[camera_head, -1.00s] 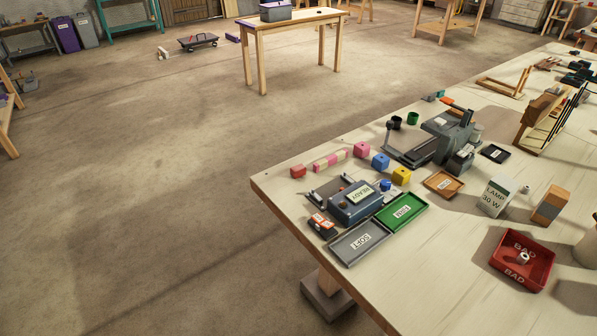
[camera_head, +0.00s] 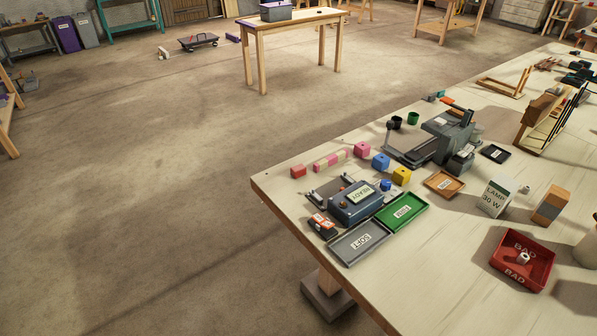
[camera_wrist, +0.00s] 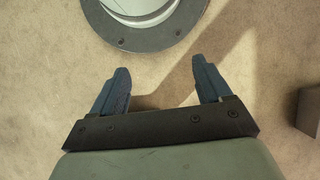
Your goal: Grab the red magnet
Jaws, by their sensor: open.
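A small red block (camera_head: 298,171) sits near the far left corner of the workbench (camera_head: 450,285) in the head view. It is the likeliest red magnet, but it is too small to tell for certain. My gripper (camera_wrist: 161,68) shows only in the wrist view. Its two blue fingers are apart with nothing between them, and it points down over bare floor. No red thing shows in the wrist view, and my gripper does not show in the head view.
Near the red block are a pink striped bar (camera_head: 329,161), a pink cube (camera_head: 362,150) and a grey-blue READY device (camera_head: 354,207). A grey SOFT tray (camera_head: 358,243), a green tray (camera_head: 402,212) and a red BAD tray (camera_head: 522,260) stand nearer. The bench's front is mostly clear.

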